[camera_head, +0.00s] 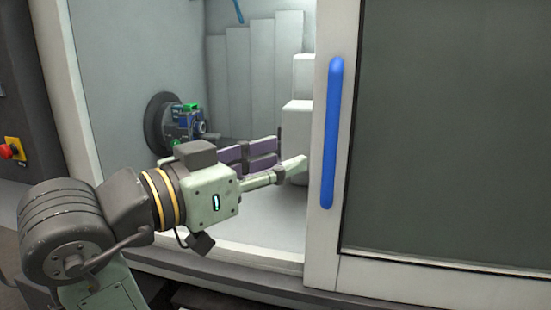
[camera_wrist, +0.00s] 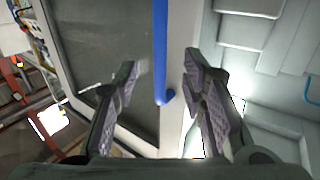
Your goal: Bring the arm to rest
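My gripper (camera_head: 291,151) reaches across the machine's open doorway, its fingers pointing right toward the edge of the sliding door (camera_head: 435,130). In the wrist view my gripper (camera_wrist: 160,66) has its two purple-padded fingers well apart, with nothing held between them. The door's vertical blue handle (camera_head: 332,133) is to the right of the fingertips in the head view. In the wrist view the blue handle (camera_wrist: 160,45) shows in the gap between the fingers, beyond them; contact is not visible.
Inside the machine, a round dark chuck (camera_head: 160,125) with blue and green parts sits on the left wall, behind my gripper. White stepped panels (camera_head: 262,75) line the back. A red button on a yellow box (camera_head: 12,150) is at the far left. The doorway sill (camera_head: 250,250) lies below my gripper.

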